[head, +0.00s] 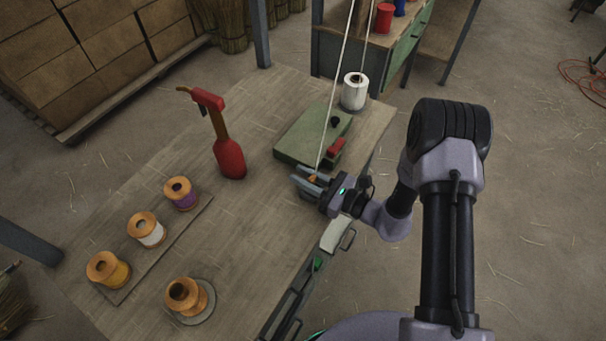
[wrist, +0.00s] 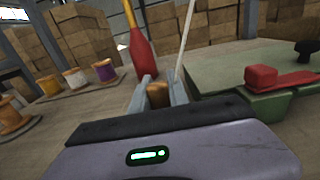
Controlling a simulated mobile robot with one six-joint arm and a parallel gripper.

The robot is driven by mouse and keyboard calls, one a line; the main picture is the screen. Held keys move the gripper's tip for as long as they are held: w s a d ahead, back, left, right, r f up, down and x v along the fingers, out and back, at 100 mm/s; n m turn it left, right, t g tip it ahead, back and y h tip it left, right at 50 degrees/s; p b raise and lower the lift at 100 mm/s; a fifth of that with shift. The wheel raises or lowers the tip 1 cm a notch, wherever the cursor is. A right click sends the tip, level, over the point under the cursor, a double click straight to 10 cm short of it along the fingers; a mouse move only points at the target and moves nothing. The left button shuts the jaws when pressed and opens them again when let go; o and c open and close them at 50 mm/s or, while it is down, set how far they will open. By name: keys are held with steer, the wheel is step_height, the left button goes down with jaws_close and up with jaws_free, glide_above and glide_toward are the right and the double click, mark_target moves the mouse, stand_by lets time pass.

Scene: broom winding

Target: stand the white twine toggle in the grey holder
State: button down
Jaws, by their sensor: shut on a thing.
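My gripper (head: 312,182) is shut on a small orange-brown wooden toggle (wrist: 158,96), near the bench's right edge in the head view. A pale twine (head: 334,95) rises steeply from the gripper. In the wrist view the twine (wrist: 186,40) passes just right of the toggle, and the toggle's lower part is hidden by my gripper's body. I cannot pick out the grey holder with certainty. A grey round plate (head: 211,309) at the bench's near end bears a bare wooden spool (head: 185,294).
A green machine base (head: 297,138) with a red lever (head: 336,148) lies just beyond my gripper. A white twine spool (head: 354,91) stands behind it. Purple, white and yellow spools (head: 149,230) line the left side. Bench between is clear.

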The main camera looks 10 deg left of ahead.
stand_by(0.4)
steer(key=c, duration=1.2)
jaws_free()
steer(key=p+v, duration=0.4)
steer(key=v, duration=1.3)
steer(key=s+a+r+n+g+h, duration=0.1)
steer(key=s+r+n+g+h, duration=0.25)
steer(key=r+n, duration=0.35)
steer(key=s+a+r+n+g+h, duration=0.15)
steer(key=s+r+n+g, duration=0.3)
steer(key=r, duration=0.45)
steer(key=s+d+r+n+t+h, duration=0.2)
steer(key=r+h, duration=0.1)
steer(key=r, duration=0.1)
steer(key=s+d+r+n+t+h, duration=0.2)
steer(key=r+t+h, duration=0.1)
steer(key=r, duration=0.1)
steer(key=s+d+r+n+t+h, duration=0.2)
steer(key=d+r+t+h, duration=0.1)
steer(key=r+h, duration=0.1)
steer(key=shift+s+r, duration=0.2)
steer(key=shift+s, duration=0.2)
